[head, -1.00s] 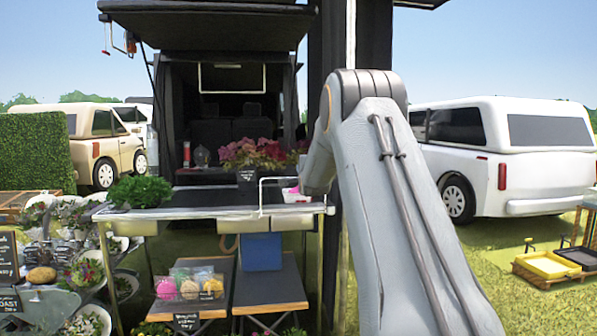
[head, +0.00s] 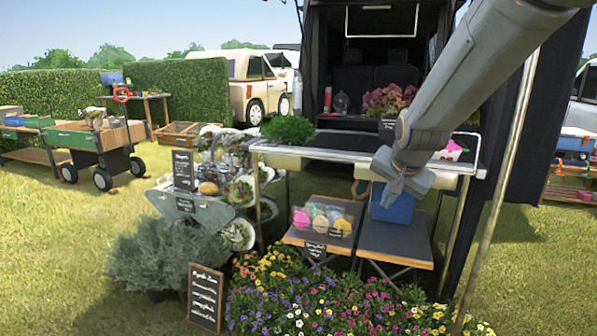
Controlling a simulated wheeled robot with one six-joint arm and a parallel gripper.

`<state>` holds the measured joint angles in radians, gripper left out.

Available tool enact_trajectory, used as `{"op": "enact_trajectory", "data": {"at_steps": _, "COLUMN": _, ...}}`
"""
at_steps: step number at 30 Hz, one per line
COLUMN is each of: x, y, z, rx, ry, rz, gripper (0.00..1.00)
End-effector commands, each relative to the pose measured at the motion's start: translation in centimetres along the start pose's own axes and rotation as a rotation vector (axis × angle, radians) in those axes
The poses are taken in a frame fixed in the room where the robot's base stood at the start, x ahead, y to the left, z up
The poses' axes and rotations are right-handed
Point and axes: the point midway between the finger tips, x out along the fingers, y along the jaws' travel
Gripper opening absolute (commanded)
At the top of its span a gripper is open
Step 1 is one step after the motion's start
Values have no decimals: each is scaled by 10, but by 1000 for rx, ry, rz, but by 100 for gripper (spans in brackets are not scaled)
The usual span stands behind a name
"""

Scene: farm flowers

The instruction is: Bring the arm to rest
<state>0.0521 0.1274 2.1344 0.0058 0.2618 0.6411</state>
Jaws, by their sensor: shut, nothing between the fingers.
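My grey arm (head: 470,75) reaches in from the upper right of the head view and bends downward at its wrist. My gripper (head: 397,196) hangs at its end, in front of the stall counter and the blue box. It points down, is shut and holds nothing. Its fingertips look small at this distance. The arm hides part of the counter's right side and the dark vehicle behind it.
The stall counter (head: 330,155) has a metal rim and holds a green plant (head: 289,130). Below are low tables (head: 400,243) and a blue box (head: 392,205). Flowers (head: 335,305) fill the front; a chalkboard sign (head: 204,297) stands beside them. Open grass (head: 50,270) lies left.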

Motion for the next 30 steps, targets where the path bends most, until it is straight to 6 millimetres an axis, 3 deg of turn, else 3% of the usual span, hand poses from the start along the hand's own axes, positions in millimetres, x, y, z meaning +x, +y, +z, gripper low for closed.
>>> {"op": "enact_trajectory", "data": {"at_steps": 1, "x": -13, "y": 6, "z": 33, "rx": -75, "ry": -57, "rz": 21, "gripper": 0}}
{"op": "enact_trajectory", "data": {"at_steps": 6, "x": -51, "y": 41, "z": 132, "rx": -340, "ry": -261, "rz": 82, "gripper": 0}}
{"op": "enact_trajectory", "data": {"at_steps": 12, "x": -88, "y": 79, "z": 209, "rx": -559, "ry": -440, "rz": 107, "gripper": 0}}
{"op": "enact_trajectory", "data": {"at_steps": 18, "x": -119, "y": 113, "z": 263, "rx": -726, "ry": -581, "rz": 110, "gripper": 0}}
{"op": "enact_trajectory", "data": {"at_steps": 21, "x": -133, "y": 126, "z": 279, "rx": -780, "ry": -633, "rz": 111, "gripper": 0}}
{"op": "enact_trajectory", "data": {"at_steps": 30, "x": -151, "y": 128, "z": 256, "rx": -737, "ry": -620, "rz": 137, "gripper": 0}}
